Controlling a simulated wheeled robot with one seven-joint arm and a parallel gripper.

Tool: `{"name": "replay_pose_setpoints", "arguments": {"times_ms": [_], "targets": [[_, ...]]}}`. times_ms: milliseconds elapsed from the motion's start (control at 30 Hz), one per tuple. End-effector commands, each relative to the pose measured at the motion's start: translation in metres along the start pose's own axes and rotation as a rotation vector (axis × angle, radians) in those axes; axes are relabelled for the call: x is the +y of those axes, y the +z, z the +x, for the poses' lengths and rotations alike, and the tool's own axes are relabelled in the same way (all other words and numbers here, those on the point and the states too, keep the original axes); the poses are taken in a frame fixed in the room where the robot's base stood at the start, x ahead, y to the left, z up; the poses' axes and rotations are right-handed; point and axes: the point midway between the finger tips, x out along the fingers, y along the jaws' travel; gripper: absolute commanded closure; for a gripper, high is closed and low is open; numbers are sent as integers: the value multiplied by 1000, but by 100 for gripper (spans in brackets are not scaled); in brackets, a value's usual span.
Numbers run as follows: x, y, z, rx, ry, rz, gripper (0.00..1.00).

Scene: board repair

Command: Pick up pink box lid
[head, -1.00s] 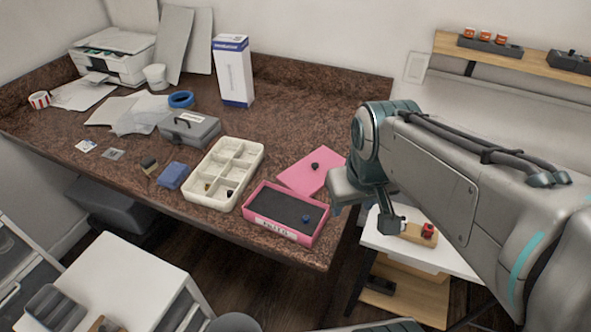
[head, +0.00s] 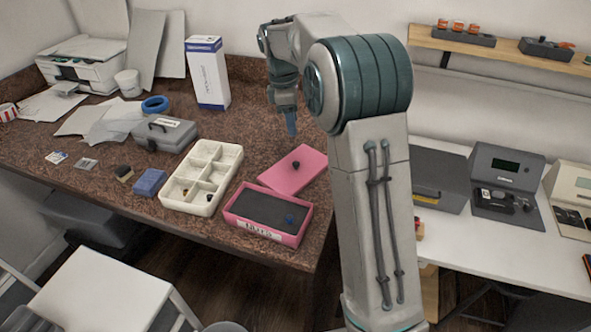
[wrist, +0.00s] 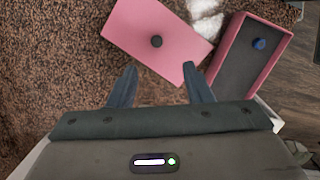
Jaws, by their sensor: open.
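The pink box lid (head: 294,171) lies flat on the brown speckled counter, with a dark round knob (wrist: 156,41) near its middle. The open pink box (head: 268,213) stands beside it, with a dark inside and a small blue piece (wrist: 260,44) in it. My gripper (head: 291,128) is above the counter, behind the lid in the head view. In the wrist view my gripper (wrist: 158,80) is open and empty, its two fingers pointing toward the lid's near edge. The knob lies ahead of the gap between the fingertips.
A white compartment tray (head: 200,177) stands left of the pink box. A white bench (head: 440,235) with devices is at right.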

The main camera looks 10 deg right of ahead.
Motion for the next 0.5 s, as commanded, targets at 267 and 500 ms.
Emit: {"name": "replay_pose_setpoints", "arguments": {"times_ms": [267,500], "targets": [[14,-7,23,-13,-16,-80,55],[12,-6,70,-13,-18,-77,55]]}}
